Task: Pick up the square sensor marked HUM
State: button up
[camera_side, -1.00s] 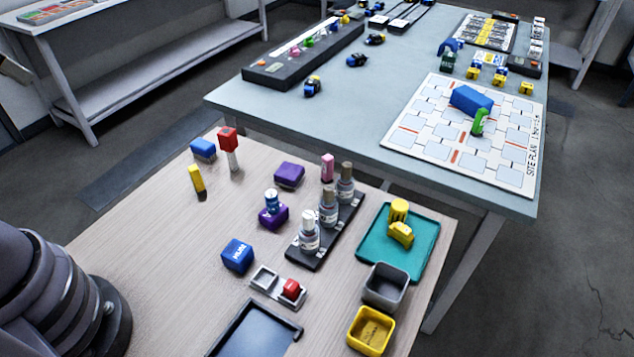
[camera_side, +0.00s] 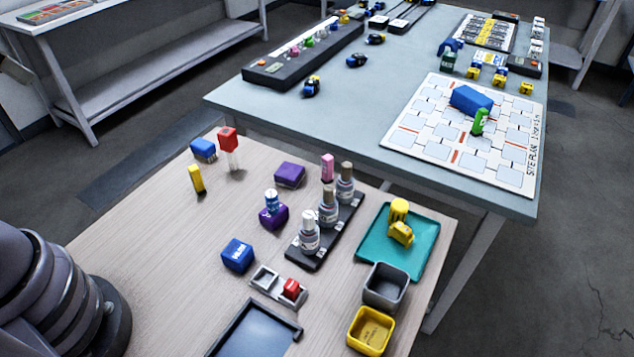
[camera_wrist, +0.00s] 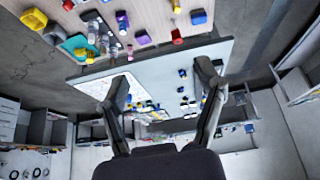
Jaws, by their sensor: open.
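The square sensor marked HUM is a blue cube (camera_side: 237,255) with white lettering. It sits on the light wooden table in the side view, left of the small grey two-pocket holder (camera_side: 279,287). I cannot make it out with certainty in the wrist view. My gripper (camera_wrist: 164,85) shows in the wrist view with its two fingers wide apart and nothing between them. It points out over the grey-blue table, away from the cube. The side view shows only my arm's lower part, not the gripper.
A black rack (camera_side: 304,260) of bottles and a purple block (camera_side: 274,217) with a small item on top stand near the cube. A dark tray (camera_side: 230,327) lies in front. Grey (camera_side: 384,287) and yellow (camera_side: 370,331) bins stand right. Bare wood lies left of the cube.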

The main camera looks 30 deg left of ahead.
jog(key=shift+o, duration=0.5)
jog(key=w+d+f+n+g+h, duration=0.1)
jog(key=w+f+n+g+h, duration=0.35)
jog(key=f, duration=0.35)
jog(key=w+d+f+n+g+h, duration=0.2)
jog(key=w+f+n+g+h, duration=0.15)
jog(key=w+f, duration=0.35)
jog(key=n+t+h, duration=0.3)
jog(key=n+h, duration=0.2)
jog(key=n, duration=0.5)
send_near(231, 247)
jog(key=v, duration=0.2)
jog(key=shift+w+a+r, duration=0.1)
jog(key=shift+a+r, duration=0.15)
jog(key=shift+a, duration=0.05)
jog(key=shift+d+f+n+h, duration=0.15)
jog(key=shift+f+n+h, duration=0.15)
jog(key=shift+f+n, duration=0.1)
jog(key=x, duration=1.3)
jog(key=shift+d+f, duration=0.2)
